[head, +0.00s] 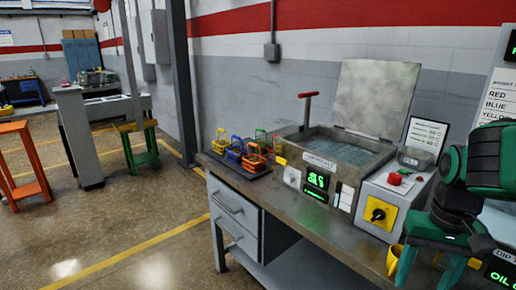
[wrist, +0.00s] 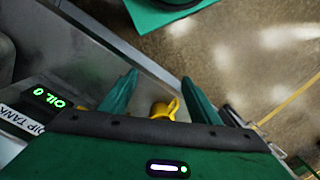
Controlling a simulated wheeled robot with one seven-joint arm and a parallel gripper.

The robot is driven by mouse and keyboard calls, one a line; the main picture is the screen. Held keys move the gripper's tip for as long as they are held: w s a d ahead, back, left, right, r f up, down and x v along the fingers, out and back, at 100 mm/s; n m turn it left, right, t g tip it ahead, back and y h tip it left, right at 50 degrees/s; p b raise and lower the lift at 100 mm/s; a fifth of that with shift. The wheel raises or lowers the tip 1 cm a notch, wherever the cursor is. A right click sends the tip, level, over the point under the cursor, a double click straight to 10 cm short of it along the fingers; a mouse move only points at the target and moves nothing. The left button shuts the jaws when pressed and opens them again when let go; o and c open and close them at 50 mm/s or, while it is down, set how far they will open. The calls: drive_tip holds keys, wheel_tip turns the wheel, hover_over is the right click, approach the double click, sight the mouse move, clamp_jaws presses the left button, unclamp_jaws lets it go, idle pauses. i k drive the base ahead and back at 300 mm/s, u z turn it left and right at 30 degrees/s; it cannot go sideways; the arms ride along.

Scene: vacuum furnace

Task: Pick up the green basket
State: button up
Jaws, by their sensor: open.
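The green basket (head: 260,134) is small and stands at the back of a dark tray (head: 226,166) on the left end of the workbench in the head view. It is partly hidden by the orange basket (head: 253,160) in front of it. My gripper (head: 429,270) is at the lower right of the head view, far from the baskets. Its green fingers are spread apart and empty in the wrist view (wrist: 160,80). No green basket shows in the wrist view.
Yellow (head: 220,142), blue (head: 234,150) and red (head: 276,146) baskets share the tray. A liquid-filled tank (head: 345,150) with a raised lid (head: 375,98) and a control box (head: 385,205) stand between tray and gripper. A yellow object (wrist: 164,108) lies near my fingers.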

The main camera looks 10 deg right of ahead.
sight(263, 146)
drive_tip(key=k, duration=0.6)
drive_tip(key=u, duration=0.7)
drive_tip(key=i, duration=0.8)
drive_tip(key=u, duration=0.6)
drive_tip(key=i, duration=1.15)
drive_tip(key=z, duration=0.6)
drive_tip(key=i, duration=0.55)
drive_tip(key=z, duration=0.45)
